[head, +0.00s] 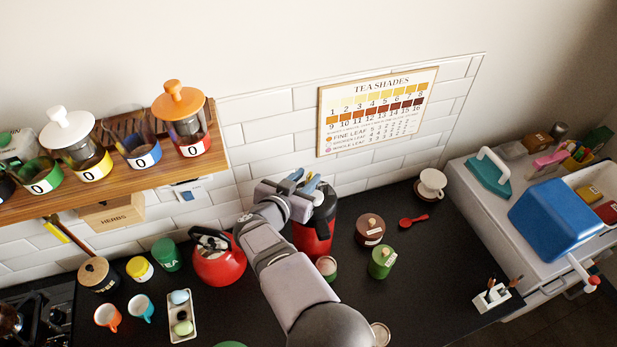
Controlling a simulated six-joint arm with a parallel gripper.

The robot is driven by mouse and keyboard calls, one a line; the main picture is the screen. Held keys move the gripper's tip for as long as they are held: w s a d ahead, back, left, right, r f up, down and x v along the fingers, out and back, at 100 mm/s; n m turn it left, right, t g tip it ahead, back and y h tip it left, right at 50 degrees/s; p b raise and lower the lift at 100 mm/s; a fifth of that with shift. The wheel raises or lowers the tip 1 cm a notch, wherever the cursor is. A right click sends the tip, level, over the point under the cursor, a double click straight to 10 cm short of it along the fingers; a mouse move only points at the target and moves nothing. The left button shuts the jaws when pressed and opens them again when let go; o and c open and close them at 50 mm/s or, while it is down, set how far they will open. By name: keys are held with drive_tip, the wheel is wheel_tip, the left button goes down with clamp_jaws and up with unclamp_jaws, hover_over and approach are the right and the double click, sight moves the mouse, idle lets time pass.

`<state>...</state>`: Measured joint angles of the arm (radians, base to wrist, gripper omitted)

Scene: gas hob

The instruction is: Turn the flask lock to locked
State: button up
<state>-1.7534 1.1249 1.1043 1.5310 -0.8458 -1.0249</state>
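A red flask (313,237) with a black top (325,208) stands on the dark counter, near the tiled wall. My arm passes in front of its left side. My gripper (306,180) is at the flask's top, with bluish finger-like parts showing just above it. I cannot tell whether it touches the flask, or whether its fingers are open or closed on anything. The flask's lock and its setting cannot be made out; my wrist covers part of the top.
A red kettle (218,262) stands close left of my arm. A brown jar (370,230), a green jar (381,262) and a small pinkish-topped pot (326,267) stand right of it. A wooden shelf (120,190) with canisters overhangs the left. Counter space right of the jars is mostly clear.

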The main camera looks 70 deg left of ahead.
drive_tip(key=shift+b+v, duration=1)
drive_tip(key=shift+v, duration=1.4)
drive_tip(key=shift+r, duration=0.1)
